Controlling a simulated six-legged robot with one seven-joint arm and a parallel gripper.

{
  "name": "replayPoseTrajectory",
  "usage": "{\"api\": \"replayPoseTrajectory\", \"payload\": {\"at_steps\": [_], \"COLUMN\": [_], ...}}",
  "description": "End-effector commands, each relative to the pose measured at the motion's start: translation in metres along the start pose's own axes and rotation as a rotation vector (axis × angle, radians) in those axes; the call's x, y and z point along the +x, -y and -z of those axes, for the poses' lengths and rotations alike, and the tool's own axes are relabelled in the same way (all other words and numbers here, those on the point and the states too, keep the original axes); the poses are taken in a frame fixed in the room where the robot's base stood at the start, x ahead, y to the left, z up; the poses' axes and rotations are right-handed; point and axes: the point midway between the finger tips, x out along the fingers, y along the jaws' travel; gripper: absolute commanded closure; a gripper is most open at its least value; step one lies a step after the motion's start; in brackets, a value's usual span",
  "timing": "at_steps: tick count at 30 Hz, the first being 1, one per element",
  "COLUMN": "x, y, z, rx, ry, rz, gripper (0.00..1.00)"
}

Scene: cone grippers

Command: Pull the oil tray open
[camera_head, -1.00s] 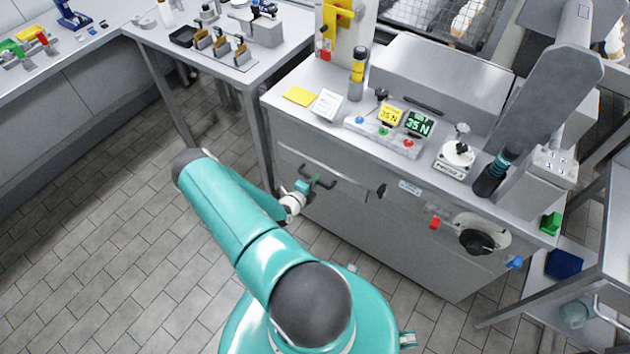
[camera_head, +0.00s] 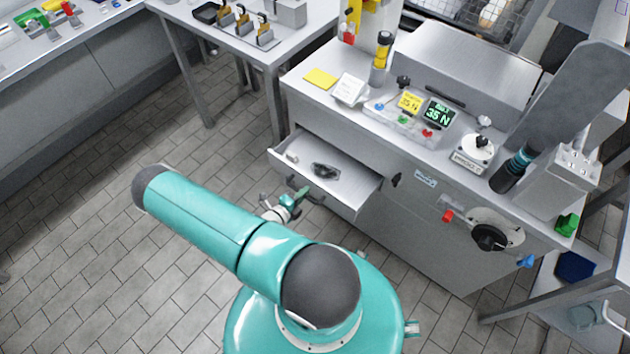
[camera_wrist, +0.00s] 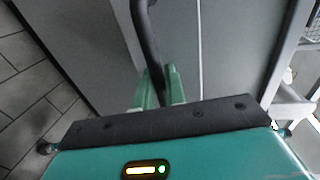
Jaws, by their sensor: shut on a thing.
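The oil tray (camera_head: 345,165) is a grey drawer in the front of the metal cabinet. It stands pulled out, with its inside showing in the head view. A small dark object (camera_head: 326,171) lies in it. Its dark bar handle (camera_head: 315,199) is on the front face; the handle also shows large in the wrist view (camera_wrist: 147,45). My gripper (camera_head: 291,203) is at the front of the tray, shut on the handle. In the wrist view its green fingers (camera_wrist: 160,88) are on both sides of the bar. Part of the handle is hidden by the fingers.
The cabinet (camera_head: 400,235) carries a control box with coloured buttons (camera_head: 405,122) and a black dial (camera_head: 489,237) on its front. A side table (camera_head: 235,35) stands at the left. The tiled floor (camera_head: 90,240) is free to the left.

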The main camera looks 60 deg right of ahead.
Motion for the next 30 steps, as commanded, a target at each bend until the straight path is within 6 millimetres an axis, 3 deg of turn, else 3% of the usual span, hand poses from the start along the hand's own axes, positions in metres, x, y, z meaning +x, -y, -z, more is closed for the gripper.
{"api": "replayPoseTrajectory", "payload": {"at_steps": [3, 9, 24, 25, 27, 30], "x": [-0.023, -0.046, -0.054, -0.054, -0.054, -0.054], "y": [-0.004, -0.009, -0.011, -0.011, -0.011, -0.011], "z": [-0.001, -0.001, 0.000, 0.000, -0.001, 0.000], "rx": [-0.001, 0.000, 0.001, 0.001, 0.001, 0.000], "ry": [0.004, 0.001, 0.000, 0.000, 0.000, 0.000], "rz": [0.001, 0.001, 0.002, 0.002, 0.002, 0.001], "gripper": [1.00, 1.00, 1.00, 0.86, 0.72, 0.70]}}
